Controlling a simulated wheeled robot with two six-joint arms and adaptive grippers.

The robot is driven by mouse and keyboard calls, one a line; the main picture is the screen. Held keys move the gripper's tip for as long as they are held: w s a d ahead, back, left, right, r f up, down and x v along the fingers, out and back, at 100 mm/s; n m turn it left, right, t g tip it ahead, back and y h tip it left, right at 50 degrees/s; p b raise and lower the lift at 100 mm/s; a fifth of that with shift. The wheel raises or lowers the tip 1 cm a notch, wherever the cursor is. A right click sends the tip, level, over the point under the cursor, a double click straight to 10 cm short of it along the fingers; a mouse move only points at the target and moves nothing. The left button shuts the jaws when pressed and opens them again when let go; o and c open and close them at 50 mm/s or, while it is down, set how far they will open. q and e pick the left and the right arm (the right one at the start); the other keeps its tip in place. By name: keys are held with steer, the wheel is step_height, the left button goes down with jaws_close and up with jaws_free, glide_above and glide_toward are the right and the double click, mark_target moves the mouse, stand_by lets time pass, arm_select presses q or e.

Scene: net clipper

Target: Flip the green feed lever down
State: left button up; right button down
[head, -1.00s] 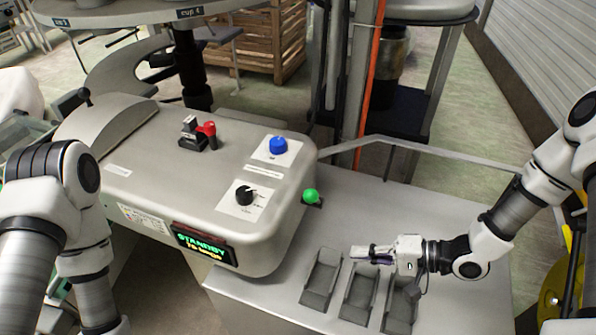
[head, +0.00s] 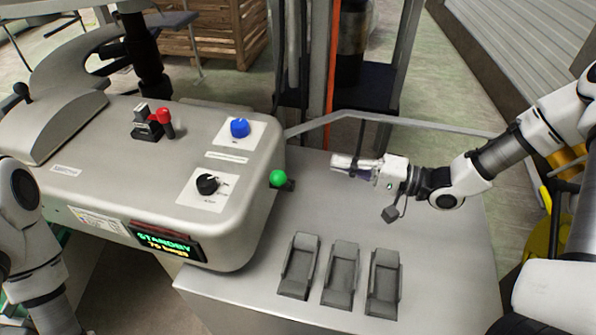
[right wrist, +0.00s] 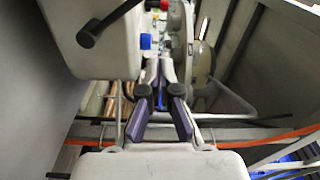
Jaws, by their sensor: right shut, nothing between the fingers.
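The feed lever's green ball (head: 278,178) sticks out from the right end of the beige machine (head: 110,180). Its short dark mount is partly hidden behind the ball, and I cannot tell the lever's exact tilt. My right gripper (head: 336,164) is to the right of the ball and slightly higher in the picture, pointing left. It is shut and empty, apart from the lever. In the right wrist view its fingers (right wrist: 159,97) show with dark purple pads. I cannot make out the green ball there. My left arm shows at the left edge, but its gripper is out of view.
Three grey trays (head: 342,274) sit on the grey table (head: 440,260) below my right gripper. The machine top carries a blue button (head: 239,128), a black knob (head: 207,184) and a red control (head: 164,117). A metal rail (head: 400,122) and an orange post (head: 332,80) stand behind.

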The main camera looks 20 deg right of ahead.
mark_target(278, 181)
arm_select(q)
steer(key=shift+f, duration=0.2)
arm_select(e)
steer(key=w+a, duration=0.2)
steer(key=a, duration=0.7)
steer(key=shift+w+f, duration=0.15)
steer(key=shift+f, duration=0.1)
arm_select(q)
steer(key=shift+w, duration=0.1)
